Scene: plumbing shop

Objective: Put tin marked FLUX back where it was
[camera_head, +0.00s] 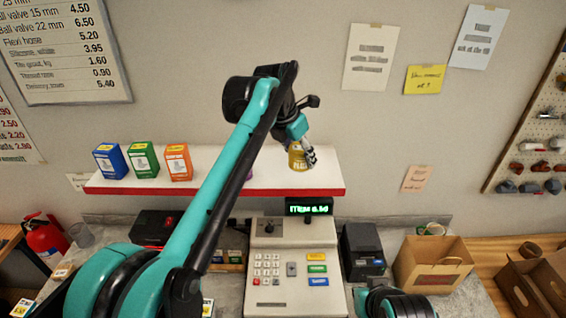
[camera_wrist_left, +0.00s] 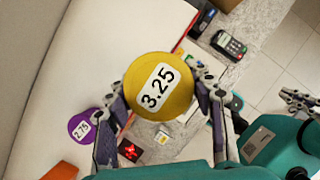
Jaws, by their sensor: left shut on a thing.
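A yellow tin (camera_head: 297,158) is at the right part of the white wall shelf (camera_head: 222,178). The lettering on its side is too small to read surely. My left gripper (camera_head: 305,150) is shut on it. In the left wrist view the tin's round yellow lid (camera_wrist_left: 143,78), with a 3.25 price label, sits between the two fingers. I cannot tell whether its base touches the shelf. A purple tin (camera_wrist_left: 84,127) marked 2.75 stands on the shelf, mostly hidden behind my arm in the head view. My right gripper (camera_wrist_left: 297,101) shows small at the wrist view's right edge.
Blue (camera_head: 110,161), green (camera_head: 143,160) and orange (camera_head: 178,162) boxes stand on the shelf's left part.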

